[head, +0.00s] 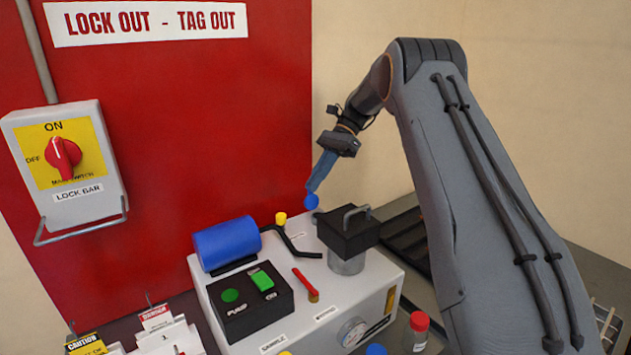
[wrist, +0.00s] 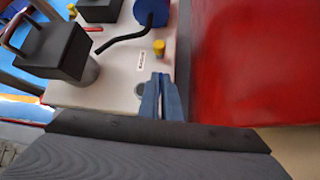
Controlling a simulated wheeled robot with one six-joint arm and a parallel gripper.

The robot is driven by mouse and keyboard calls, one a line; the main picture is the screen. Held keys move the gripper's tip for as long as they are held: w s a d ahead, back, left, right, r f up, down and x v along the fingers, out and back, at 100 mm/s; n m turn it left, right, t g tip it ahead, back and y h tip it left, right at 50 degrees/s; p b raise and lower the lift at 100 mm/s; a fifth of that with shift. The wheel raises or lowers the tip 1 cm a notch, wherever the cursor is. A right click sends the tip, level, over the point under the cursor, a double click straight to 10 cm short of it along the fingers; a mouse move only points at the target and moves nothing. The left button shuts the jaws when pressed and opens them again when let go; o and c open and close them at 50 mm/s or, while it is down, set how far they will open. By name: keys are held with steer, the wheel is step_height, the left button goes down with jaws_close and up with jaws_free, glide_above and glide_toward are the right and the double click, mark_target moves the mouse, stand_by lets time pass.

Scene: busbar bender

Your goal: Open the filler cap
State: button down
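A round bright blue cap (head: 311,201) is at the tips of my gripper (head: 313,190) in the head view. My gripper's blue-grey fingers point down and are nearly together, shut on this cap. In the wrist view my gripper (wrist: 161,80) hides the cap. A round grey port (wrist: 140,88) shows on the white machine top beside the fingers. The cap appears just above the machine top, near the back edge; its exact gap to the port is hard to tell. The white machine (head: 370,290) also shows in the wrist view (wrist: 115,85).
A black block with a handle (head: 347,233) stands to the right. The red panel (head: 220,120) rises close behind.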

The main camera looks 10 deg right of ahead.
steer(key=c, duration=2.3)
jaws_free()
steer(key=shift+o, duration=0.2)
steer(key=b+v, duration=0.3)
steer(key=v, duration=0.4)
steer(key=shift+d+r, duration=0.25)
steer(key=shift+r, duration=0.05)
steer(key=shift+r, duration=0.1)
step_height(320, 180, up, 9)
steer(key=s+p, duration=0.2)
steer(key=p, duration=0.7)
steer(key=shift+s, duration=0.2)
